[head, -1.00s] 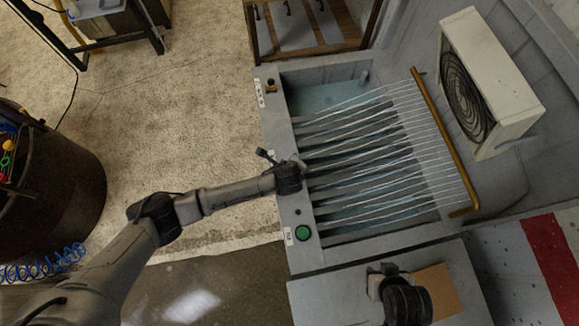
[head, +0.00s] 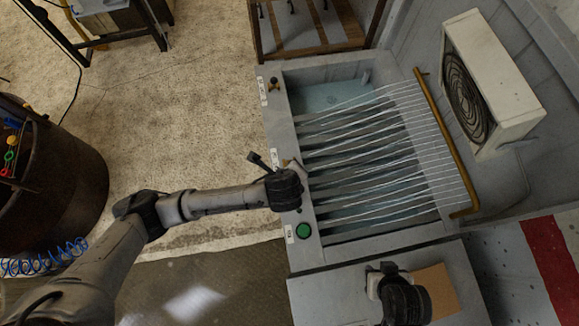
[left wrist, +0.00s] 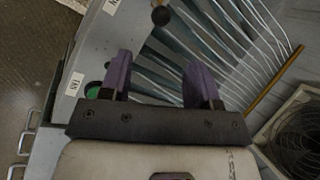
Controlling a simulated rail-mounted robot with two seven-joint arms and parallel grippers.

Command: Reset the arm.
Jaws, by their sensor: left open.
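My left arm reaches in from the lower left in the head view. Its gripper (head: 290,170) is over the left rim of the grey machine (head: 292,120), beside the bath with the thin wires. In the left wrist view the two purple fingers of the left gripper (left wrist: 160,68) stand apart with nothing between them.
The green button (head: 304,230) is on the machine's near left rim. A brass bar (head: 442,140) borders the wires (head: 380,150), and a fan unit (head: 485,80) stands at the right. A dark barrel (head: 60,180) is at the far left. The floor between is clear.

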